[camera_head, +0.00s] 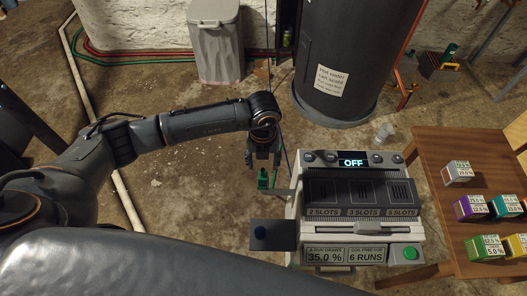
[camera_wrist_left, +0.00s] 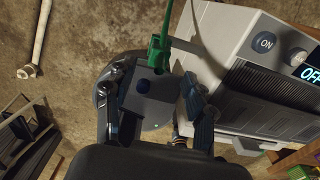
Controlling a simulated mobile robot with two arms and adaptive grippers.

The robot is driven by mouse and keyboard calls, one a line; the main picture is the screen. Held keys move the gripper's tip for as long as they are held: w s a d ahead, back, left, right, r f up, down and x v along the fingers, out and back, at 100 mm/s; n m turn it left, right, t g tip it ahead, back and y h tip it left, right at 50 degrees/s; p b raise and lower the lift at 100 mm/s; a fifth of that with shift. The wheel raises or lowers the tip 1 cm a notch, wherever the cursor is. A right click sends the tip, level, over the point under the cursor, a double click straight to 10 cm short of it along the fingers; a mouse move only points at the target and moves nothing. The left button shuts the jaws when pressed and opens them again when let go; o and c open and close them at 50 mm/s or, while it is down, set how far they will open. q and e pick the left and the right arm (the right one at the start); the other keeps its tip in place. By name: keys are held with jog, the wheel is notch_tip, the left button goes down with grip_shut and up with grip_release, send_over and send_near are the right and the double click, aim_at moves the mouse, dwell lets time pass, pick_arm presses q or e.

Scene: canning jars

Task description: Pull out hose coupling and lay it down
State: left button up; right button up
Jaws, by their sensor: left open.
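The green hose coupling (camera_wrist_left: 158,52) shows in the left wrist view with its green hose running up from it. It stands at the far edge of a grey block (camera_wrist_left: 146,92) with a dark blue round spot; I cannot tell how deep it sits. In the head view the green coupling (camera_head: 263,180) shows just below my left gripper (camera_head: 263,163), left of the slotted machine (camera_head: 360,190). My left gripper (camera_wrist_left: 153,80) is open and empty, its fingers on either side of the grey block in the picture. My right gripper is not in view.
The grey block (camera_head: 287,236) shows at the machine's left side in the head view. A wooden table (camera_head: 440,150) with several coloured boxes stands on the right. A dark tank (camera_head: 350,50) and a grey bin (camera_head: 215,45) stand behind. Bare floor lies left of the machine.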

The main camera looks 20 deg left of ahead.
aim_at(263, 174)
pick_arm(q)
notch_tip(263, 174, down, 7)
jog(key=shift+f, duration=0.55)
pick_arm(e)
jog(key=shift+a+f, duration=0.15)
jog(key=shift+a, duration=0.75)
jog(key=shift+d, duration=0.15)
pick_arm(q)
grip_shut()
jog(key=c, duration=0.9)
grip_release()
grip_shut()
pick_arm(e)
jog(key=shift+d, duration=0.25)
pick_arm(q)
jog(key=shift+r, duration=0.25)
